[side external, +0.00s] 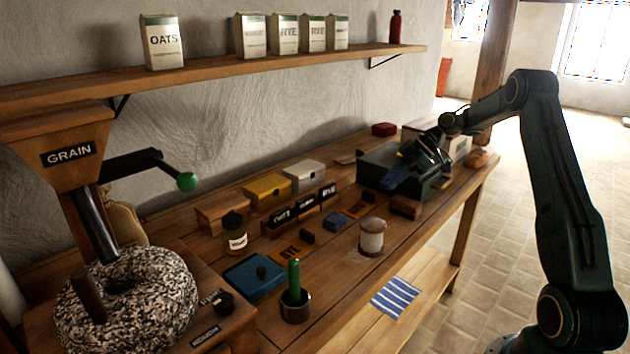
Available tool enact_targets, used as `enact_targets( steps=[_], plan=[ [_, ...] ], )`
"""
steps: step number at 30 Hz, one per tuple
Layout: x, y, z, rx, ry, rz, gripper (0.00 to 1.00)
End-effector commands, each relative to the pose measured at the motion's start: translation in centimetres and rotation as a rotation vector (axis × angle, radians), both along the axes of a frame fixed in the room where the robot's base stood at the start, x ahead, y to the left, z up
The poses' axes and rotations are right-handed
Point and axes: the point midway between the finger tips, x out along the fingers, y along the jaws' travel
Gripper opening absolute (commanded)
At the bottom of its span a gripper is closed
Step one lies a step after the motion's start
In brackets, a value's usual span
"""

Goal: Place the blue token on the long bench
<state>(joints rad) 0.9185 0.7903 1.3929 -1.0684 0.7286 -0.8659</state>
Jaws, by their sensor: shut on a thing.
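My gripper (400,172) is over the dark green box at the back right of the long bench (340,285). It is shut on a blue piece (396,176), which looks like the blue token. The dark fingers partly hide the piece, and its exact outline is hard to tell. I cannot tell how far it is above the box. Another small dark blue block (336,221) lies on the bench top near the middle.
The dark green box (372,166) stands beneath my gripper. A wall shelf (220,70) runs above. Bare bench shows along the front edge.

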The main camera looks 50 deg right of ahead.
Motion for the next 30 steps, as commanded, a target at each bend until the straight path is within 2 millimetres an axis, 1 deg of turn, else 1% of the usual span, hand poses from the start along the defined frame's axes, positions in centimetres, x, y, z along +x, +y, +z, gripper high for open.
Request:
enact_targets(
  steps=[1, 6, 12, 16, 23, 26, 30],
  plan=[
    [0.0, 0.1, -1.0, 0.004, 0.003, -0.001, 0.11],
    [0.0, 0.1, -4.3, 0.003, 0.003, 0.0, 0.11],
    [0.0, 0.1, -7.2, 0.002, 0.002, 0.0, 0.11],
    [0.0, 0.1, -8.0, 0.001, -0.001, 0.0, 0.11],
    [0.0, 0.0, -8.3, -0.001, -0.001, -0.001, 0.11],
    [0.0, 0.1, -9.0, 0.001, 0.001, 0.0, 0.11],
    [0.0, 0.1, -10.6, 0.002, 0.001, -0.001, 0.11]
  ],
)
